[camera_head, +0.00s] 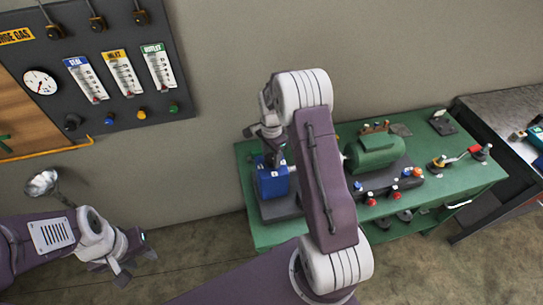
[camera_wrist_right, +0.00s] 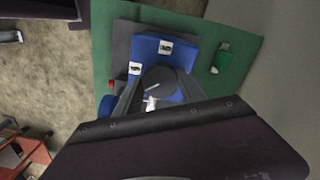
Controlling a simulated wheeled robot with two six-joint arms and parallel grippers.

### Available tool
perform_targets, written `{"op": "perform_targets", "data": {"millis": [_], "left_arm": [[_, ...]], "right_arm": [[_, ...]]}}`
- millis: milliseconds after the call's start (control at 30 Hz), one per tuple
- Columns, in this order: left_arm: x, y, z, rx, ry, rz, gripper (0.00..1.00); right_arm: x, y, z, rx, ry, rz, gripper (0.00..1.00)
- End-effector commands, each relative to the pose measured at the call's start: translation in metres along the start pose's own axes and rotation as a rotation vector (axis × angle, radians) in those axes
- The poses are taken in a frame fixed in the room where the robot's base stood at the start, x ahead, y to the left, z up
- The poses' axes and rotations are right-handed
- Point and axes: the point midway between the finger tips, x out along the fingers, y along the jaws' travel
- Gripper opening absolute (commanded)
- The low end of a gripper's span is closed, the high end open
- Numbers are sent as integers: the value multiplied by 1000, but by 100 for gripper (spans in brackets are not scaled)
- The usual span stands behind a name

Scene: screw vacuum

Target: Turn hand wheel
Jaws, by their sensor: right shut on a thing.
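The hand wheel (camera_wrist_right: 160,77) is a dark round knob with a pale mark, on top of a blue pump housing (camera_wrist_right: 145,47). My right gripper (camera_wrist_right: 157,88) has one finger on each side of the wheel and is shut on it. In the head view the blue housing (camera_head: 272,183) stands at the left end of the green bench, and my right gripper (camera_head: 271,157) is above it. The wheel is hidden there behind my gripper and arm. My left gripper (camera_head: 133,264) is low at the left, fingers apart and empty.
The green bench (camera_head: 262,235) also carries a green motor (camera_head: 376,150) and red and blue knobs (camera_head: 406,171). A dark gauge panel (camera_head: 115,70) hangs on the wall at left. A grey side table (camera_head: 500,112) stands at right. Floor is clear between my left gripper and the bench.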

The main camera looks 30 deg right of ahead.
Motion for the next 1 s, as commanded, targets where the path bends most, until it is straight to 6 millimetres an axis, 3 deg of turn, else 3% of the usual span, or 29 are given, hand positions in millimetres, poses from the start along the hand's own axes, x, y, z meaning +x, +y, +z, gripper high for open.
{"op": "perform_targets", "data": {"millis": [500, 1000], "left_arm": [[-2, 0, 0, 0, 0, 0, 36], [-2, 0, 0, 0, 0, 0, 36]], "right_arm": [[-2, -1, -1, 453, 2, -5, 7], [-2, -2, -1, 674, 1, -6, 7]]}}
